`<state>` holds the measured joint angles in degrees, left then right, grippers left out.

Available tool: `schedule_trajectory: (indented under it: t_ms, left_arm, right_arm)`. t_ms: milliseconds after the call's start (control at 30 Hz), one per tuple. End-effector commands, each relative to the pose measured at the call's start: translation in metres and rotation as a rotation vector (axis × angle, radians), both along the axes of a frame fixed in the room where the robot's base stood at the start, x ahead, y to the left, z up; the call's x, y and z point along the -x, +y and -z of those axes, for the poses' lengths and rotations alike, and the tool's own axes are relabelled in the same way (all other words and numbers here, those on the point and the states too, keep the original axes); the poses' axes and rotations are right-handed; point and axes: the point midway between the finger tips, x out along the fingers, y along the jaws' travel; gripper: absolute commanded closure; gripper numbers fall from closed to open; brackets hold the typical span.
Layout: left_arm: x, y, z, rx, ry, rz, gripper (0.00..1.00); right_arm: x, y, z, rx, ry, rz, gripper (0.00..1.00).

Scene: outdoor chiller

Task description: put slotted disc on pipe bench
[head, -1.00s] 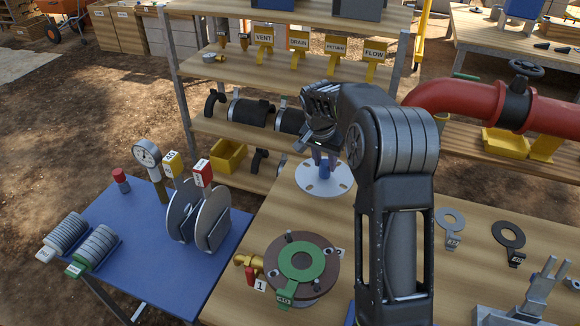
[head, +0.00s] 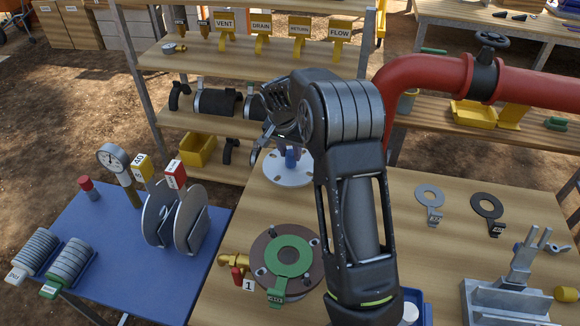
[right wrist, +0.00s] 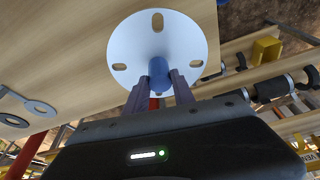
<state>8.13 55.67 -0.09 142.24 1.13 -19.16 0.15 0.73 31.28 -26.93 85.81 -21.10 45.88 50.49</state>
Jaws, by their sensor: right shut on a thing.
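The slotted disc (head: 288,176), a pale round plate with slots and a blue knob, is at the far left corner of the wooden pipe bench (head: 400,205). In the right wrist view the disc (right wrist: 130,42) shows its slots and the blue knob (right wrist: 158,74). My right gripper (right wrist: 161,88) is shut on that knob. In the head view the gripper (head: 291,156) is above the disc, partly hidden by its arm. I cannot tell whether the disc touches the wood or is slightly above it. My left gripper is not in view.
A flange with a green ring (head: 288,257) stands on the bench near its left side. Two tagged rings (head: 488,206) and a grey fixture (head: 500,300) are at the right. A red pipe (head: 425,80) runs behind. The blue table (head: 110,235) at left holds upright discs.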

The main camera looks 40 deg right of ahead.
Motion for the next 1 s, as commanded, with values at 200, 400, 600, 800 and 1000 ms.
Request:
schedule_trajectory:
  t_ms: [200, 400, 600, 800, 1000]
  left_arm:
    - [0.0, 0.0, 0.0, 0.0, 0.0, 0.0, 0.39]
    - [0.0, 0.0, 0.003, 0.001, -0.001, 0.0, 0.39]
    - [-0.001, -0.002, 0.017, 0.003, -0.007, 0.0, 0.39]
    - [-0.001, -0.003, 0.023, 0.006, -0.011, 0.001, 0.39]
    - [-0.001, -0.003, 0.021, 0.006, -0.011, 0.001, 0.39]
  right_arm:
    - [-0.001, 0.0, 0.002, 0.002, -0.006, 0.0, 1.0]
    - [-0.001, 0.0, 0.008, 0.001, -0.004, -0.001, 1.0]
    - [-0.001, -0.001, 0.04, 0.002, -0.003, -0.001, 1.0]
    - [-0.001, 0.0, 0.054, 0.001, -0.004, -0.001, 1.0]
    - [-0.001, 0.0, 0.052, 0.002, -0.005, -0.001, 1.0]
